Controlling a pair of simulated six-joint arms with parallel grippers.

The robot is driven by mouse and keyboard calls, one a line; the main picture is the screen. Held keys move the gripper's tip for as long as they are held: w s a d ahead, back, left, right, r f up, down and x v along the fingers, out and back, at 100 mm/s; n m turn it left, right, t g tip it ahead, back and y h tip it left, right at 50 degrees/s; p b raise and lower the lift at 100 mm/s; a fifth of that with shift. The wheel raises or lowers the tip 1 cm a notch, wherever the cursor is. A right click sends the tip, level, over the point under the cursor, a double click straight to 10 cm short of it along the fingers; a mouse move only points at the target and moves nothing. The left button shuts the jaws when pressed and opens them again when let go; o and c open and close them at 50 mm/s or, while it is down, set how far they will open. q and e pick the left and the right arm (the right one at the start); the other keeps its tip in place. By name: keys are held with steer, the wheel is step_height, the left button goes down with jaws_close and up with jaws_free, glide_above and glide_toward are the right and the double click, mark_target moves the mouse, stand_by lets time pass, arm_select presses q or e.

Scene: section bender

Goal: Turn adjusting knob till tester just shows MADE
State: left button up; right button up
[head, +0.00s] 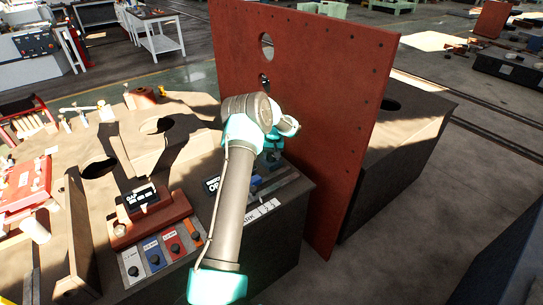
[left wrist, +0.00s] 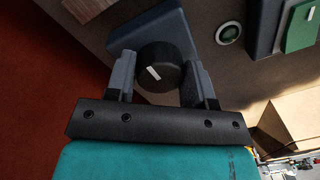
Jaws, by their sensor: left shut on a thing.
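A small dark display (head: 212,185), apparently the tester, shows letters starting "OP"; my arm covers the rest. My right gripper is in neither view.
A tall red panel (head: 310,80) with a round hole stands close right of my left arm. A display labelled GAP (head: 140,197) sits on a red block, behind white, blue and red plates. A green panel (left wrist: 302,28) and round fitting (left wrist: 228,33) are near the knob.

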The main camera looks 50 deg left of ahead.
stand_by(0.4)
arm_select(q)
steer(key=o, duration=0.9)
steer(key=r, duration=1.1)
steer(key=w+r, duration=0.1)
steer(key=r, duration=0.5)
steer(key=shift+d+r, duration=0.2)
steer(key=shift+d, duration=0.2)
steer(key=shift+f, duration=0.1)
